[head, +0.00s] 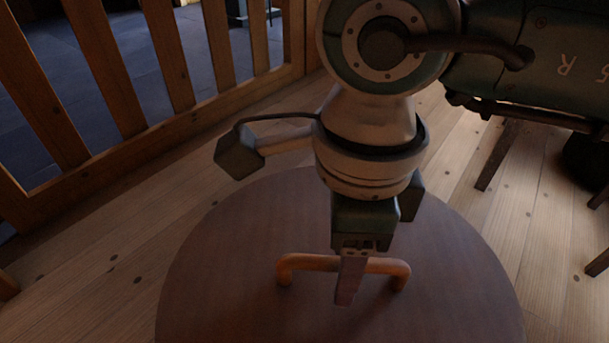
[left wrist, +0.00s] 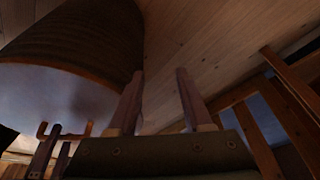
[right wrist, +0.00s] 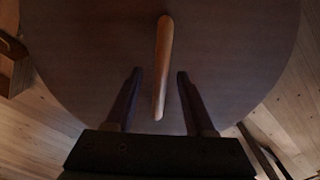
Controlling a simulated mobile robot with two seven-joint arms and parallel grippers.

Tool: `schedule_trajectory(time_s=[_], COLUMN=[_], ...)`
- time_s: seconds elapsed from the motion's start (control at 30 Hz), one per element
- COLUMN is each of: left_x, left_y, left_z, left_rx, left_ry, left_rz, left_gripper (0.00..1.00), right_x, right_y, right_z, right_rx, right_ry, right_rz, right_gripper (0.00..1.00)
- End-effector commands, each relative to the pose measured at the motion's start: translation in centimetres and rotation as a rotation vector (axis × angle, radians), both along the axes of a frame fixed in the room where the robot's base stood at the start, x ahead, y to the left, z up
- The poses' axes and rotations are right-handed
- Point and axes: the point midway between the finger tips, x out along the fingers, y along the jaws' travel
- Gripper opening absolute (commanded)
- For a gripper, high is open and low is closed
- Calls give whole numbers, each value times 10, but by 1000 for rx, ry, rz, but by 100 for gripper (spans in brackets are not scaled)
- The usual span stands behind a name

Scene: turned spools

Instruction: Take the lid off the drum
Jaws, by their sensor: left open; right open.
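The drum's round brown lid (head: 230,260) lies flat at the bottom of the head view, with an orange-brown bar handle (head: 300,262) standing on it. My right gripper (head: 350,290) points down at the handle's middle. In the right wrist view the handle (right wrist: 163,60) runs between the two spread fingers of my right gripper (right wrist: 157,85), with gaps at both sides. The drum's ribbed side (left wrist: 90,38) shows in the left wrist view, with the lid on it. My left gripper (left wrist: 160,95) is open and empty beside the drum, outside the head view.
A wooden railing (head: 160,70) runs along the left and back of the head view. Bare plank floor (head: 90,255) surrounds the drum. Dark furniture legs (head: 498,155) stand at the right.

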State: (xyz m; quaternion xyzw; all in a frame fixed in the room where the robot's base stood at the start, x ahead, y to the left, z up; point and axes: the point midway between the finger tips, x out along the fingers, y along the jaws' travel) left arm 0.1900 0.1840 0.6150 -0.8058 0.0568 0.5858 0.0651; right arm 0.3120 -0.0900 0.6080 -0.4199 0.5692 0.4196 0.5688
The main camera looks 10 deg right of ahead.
Motion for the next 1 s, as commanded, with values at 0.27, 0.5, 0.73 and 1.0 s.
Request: schedule_trajectory(time_s=[0.27, 0.5, 0.73, 1.0], left_x=[0, 0, 0, 0], left_y=[-1, -3, -3, -2], left_z=[-4, -5, -9, -9], left_rx=[-5, -11, -9, -6], left_ry=[0, 0, 0, 1], left_rz=[3, 6, 6, 3], left_gripper=[50, 50, 50, 50], right_x=[0, 0, 0, 0], right_y=[0, 0, 0, 0], right_z=[-9, -10, -14, -14], right_rx=[1, 1, 1, 1], right_ry=[0, 0, -1, 0], right_rz=[0, 0, 0, 0], right_gripper=[54, 54, 54, 54])
